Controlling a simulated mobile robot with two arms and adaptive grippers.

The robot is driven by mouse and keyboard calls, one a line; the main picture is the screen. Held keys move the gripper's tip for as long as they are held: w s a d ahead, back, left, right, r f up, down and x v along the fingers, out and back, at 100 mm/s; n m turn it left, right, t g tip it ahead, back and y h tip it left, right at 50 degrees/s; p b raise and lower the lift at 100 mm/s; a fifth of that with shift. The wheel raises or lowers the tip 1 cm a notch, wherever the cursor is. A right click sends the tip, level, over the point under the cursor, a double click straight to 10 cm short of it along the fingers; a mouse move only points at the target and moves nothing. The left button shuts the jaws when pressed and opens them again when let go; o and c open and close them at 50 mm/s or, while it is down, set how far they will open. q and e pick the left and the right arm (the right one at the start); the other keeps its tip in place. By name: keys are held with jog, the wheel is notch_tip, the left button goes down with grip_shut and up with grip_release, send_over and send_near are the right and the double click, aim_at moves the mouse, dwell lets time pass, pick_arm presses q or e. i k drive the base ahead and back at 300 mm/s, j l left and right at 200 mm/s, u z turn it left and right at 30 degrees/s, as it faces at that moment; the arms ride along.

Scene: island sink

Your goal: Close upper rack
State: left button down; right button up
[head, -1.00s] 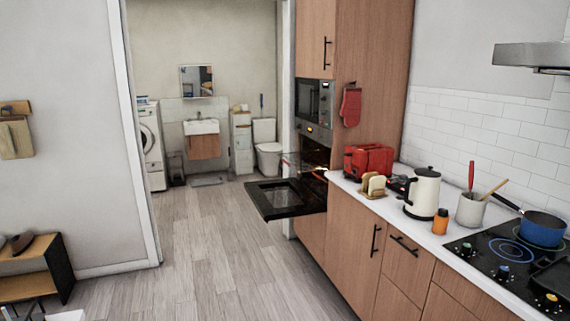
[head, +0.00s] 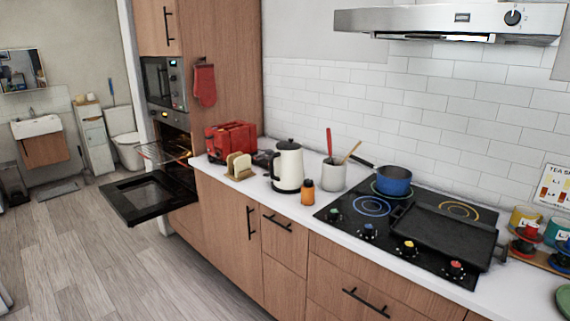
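The built-in oven stands in the tall wooden cabinet at the left of the head view. Its black door (head: 150,197) is folded down and open. A wire rack (head: 166,153) sticks out of the oven opening above the door. I cannot tell if it is the upper of several racks, as the inside is dark and partly hidden by the cabinet side. Neither of my grippers is in view.
A white counter (head: 300,207) with wooden fronts runs right from the oven, bearing a red toaster (head: 231,138), a cream kettle (head: 288,167) and a stove (head: 400,235) with a blue pot (head: 394,180). Grey floor (head: 80,250) in front of the open door is clear.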

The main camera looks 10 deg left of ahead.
aim_at(147, 158)
jog(key=i+j+u, duration=0.15)
jog(key=u, duration=0.25)
jog(key=i+j+u, duration=0.1)
jog(key=i+u, duration=0.15)
jog(key=u, duration=0.15)
jog(key=i+u, duration=0.2)
jog(key=u, duration=0.2)
jog(key=i+u, duration=0.2)
jog(key=u, duration=0.25)
jog(key=i+j+z, duration=0.1)
jog(key=i, duration=0.65)
jog(key=i+j, duration=0.15)
jog(key=i, duration=0.55)
jog(key=l+z, duration=0.05)
